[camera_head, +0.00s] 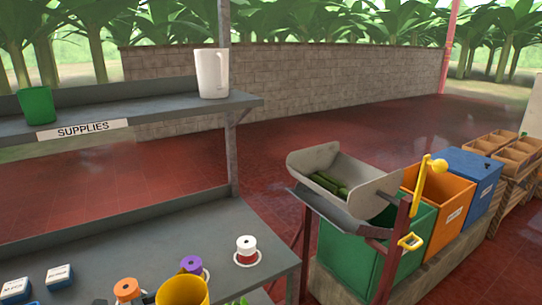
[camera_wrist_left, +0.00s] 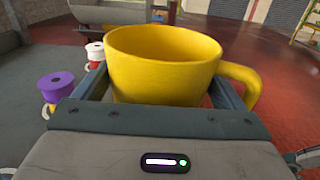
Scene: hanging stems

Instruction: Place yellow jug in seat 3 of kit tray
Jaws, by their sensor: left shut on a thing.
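The yellow jug (camera_head: 183,291) is at the bottom edge of the head view, its lower part cut off by the frame. In the left wrist view the jug (camera_wrist_left: 163,65) stands upright with its handle to the right. My left gripper (camera_wrist_left: 160,98) is shut on the jug, with one finger on each side of its body. The jug's base is hidden behind the gripper. I cannot make out the kit tray or seat 3 in either view. My right gripper is not in view.
A white spool (camera_head: 246,246), purple spool (camera_head: 191,265) and orange spool (camera_head: 127,290) stand on the grey bench near the jug. Blue boxes (camera_head: 58,274) are at left. The upper shelf (camera_head: 165,112) carries a green cup (camera_head: 37,105) and white pitcher (camera_head: 211,74). Bins stand right.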

